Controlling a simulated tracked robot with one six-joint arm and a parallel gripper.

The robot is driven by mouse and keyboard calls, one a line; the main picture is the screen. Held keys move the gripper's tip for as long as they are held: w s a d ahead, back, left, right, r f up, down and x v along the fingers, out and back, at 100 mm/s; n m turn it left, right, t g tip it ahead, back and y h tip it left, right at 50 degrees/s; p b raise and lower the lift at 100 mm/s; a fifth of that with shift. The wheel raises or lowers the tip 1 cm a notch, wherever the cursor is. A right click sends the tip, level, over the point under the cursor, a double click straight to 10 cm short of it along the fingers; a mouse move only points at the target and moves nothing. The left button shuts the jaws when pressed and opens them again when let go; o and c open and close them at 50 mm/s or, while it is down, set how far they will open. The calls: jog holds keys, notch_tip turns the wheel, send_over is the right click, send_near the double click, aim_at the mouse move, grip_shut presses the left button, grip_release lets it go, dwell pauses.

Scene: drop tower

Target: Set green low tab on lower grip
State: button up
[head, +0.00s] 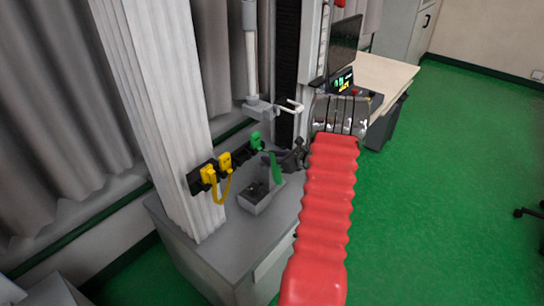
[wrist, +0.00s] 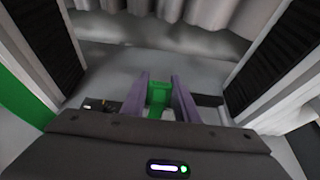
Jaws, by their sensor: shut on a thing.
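My gripper (head: 266,157) is at the black rack on the white column in the head view, its fingers partly hidden by the wrist. In the wrist view its purple fingers (wrist: 159,98) are shut on a green tab (wrist: 158,92). In the head view a green tab (head: 256,140) shows at the rack's right end. A green strip (head: 276,168) hangs down beside my gripper. I cannot tell whether the held tab still touches the rack. I cannot make out the lower grip for certain.
Yellow tabs (head: 208,174) with a looped yellow strap sit on the rack's left part. A grey open box (head: 258,199) stands on the grey bench (head: 225,250) below. A grey clamp with a white hook (head: 262,107) hangs above. A monitor (head: 345,45) stands behind.

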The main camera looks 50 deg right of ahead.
jog(key=o, duration=1)
jog(key=shift+f, duration=0.1)
jog(key=shift+s+r, duration=0.3)
jog(key=shift+s, duration=0.05)
jog(key=v, duration=1.1)
jog(key=shift+s, duration=0.1)
